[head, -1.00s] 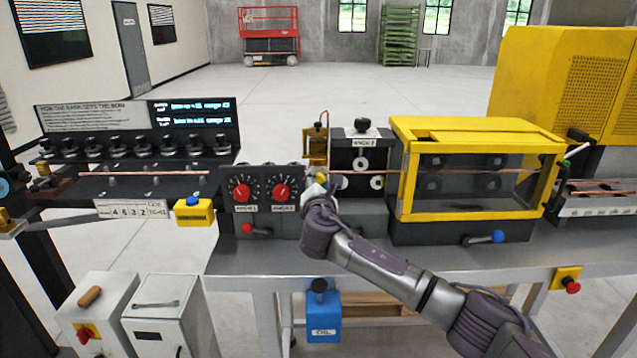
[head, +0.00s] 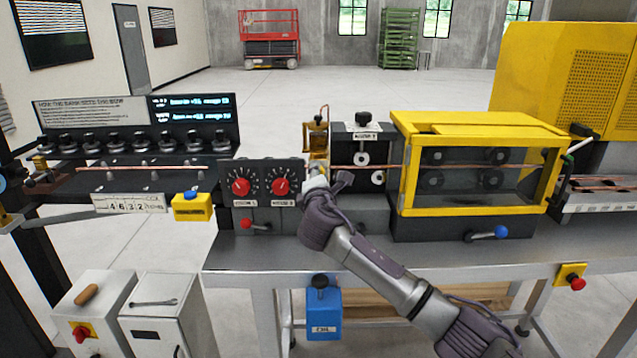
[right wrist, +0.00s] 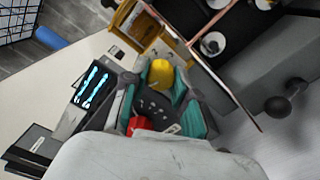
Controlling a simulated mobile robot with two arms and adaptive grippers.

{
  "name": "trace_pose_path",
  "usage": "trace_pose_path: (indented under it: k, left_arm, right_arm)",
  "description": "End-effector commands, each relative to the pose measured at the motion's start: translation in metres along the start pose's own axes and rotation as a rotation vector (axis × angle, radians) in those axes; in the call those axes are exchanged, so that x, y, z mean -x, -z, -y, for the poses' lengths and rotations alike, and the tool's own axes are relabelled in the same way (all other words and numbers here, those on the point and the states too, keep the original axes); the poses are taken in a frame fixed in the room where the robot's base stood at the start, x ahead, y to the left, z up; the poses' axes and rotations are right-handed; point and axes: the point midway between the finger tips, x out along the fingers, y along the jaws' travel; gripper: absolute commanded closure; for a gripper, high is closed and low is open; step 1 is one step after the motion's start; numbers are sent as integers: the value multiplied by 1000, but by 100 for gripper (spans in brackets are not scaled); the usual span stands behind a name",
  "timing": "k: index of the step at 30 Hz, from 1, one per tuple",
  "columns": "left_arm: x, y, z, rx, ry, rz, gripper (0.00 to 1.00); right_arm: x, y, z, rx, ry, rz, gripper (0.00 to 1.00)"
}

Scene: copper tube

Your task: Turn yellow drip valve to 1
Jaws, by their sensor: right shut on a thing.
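The yellow drip valve knob (right wrist: 160,73) shows in the right wrist view between the two teal-padded fingers of my right gripper (right wrist: 163,95), which is shut on it. In the head view my right gripper (head: 318,178) is at the right edge of the two-dial panel, just below the brass-yellow oiler body (head: 317,138), and it hides the knob. The valve's scale marks cannot be read in either view. My left gripper is not in view.
Two red dials (head: 241,187) sit left of my gripper on a black panel. A copper tube (head: 385,168) runs right through rollers into a yellow guarded box (head: 478,165). A yellow box with a blue button (head: 192,207) stands left. The front table strip is clear.

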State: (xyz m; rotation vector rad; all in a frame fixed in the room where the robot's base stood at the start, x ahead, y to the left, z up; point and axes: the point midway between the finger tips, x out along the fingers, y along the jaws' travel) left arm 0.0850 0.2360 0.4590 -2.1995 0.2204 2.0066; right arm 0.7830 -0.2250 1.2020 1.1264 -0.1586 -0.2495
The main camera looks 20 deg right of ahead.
Motion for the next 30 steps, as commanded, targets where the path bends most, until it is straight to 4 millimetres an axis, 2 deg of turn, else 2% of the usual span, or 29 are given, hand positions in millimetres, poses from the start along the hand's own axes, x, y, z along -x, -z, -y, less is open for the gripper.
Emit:
trace_pose_path:
  k: [3, 15, 21, 30]
  left_arm:
    - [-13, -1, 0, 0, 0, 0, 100]
    - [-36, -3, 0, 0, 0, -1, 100]
    - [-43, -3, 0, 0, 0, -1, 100]
    - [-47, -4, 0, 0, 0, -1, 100]
  right_arm:
    - [0, 3, 5, -115, 2, -1, 100]
    - [0, 2, 3, -466, 2, -1, 100]
    - [0, 2, 2, -589, 3, 0, 100]
    - [0, 1, 2, -683, 4, 0, 100]
